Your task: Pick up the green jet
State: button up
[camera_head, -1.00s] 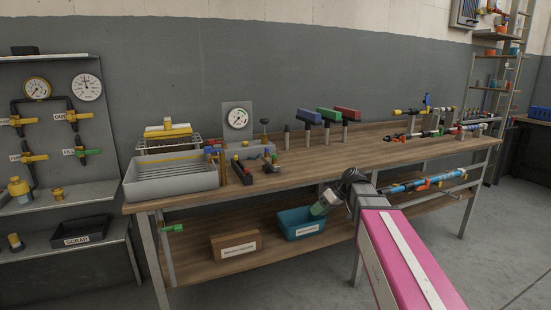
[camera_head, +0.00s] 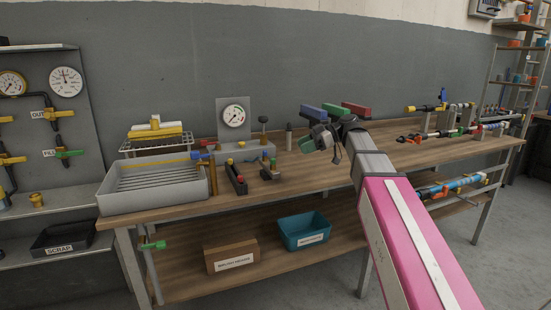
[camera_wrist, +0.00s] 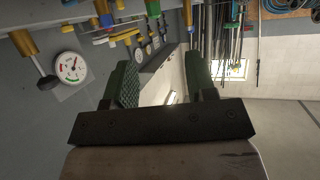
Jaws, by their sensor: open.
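A green block-shaped head (camera_head: 334,113), which may be the green jet, stands on the workbench between a blue one (camera_head: 314,113) and a red one (camera_head: 356,108). My gripper hides the lower parts of their stands. My gripper (camera_head: 318,146) is in front of these heads, over the bench, and it looks apart from them. In the wrist view my gripper (camera_wrist: 162,85) has its two dark green fingers spread, with nothing between them.
A grey tray (camera_head: 150,207) and a dial gauge (camera_head: 234,115) are at the bench's left. Pipe assemblies (camera_head: 440,133) lie at its right. A teal bin (camera_head: 304,241) and a cardboard box (camera_head: 232,264) sit on the lower shelf. The front middle of the bench top is clear.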

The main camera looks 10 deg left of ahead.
send_near(273, 163)
jog(key=a, duration=0.3)
jog(key=shift+x, duration=2.5)
jog(key=shift+w, duration=0.1)
grip_shut()
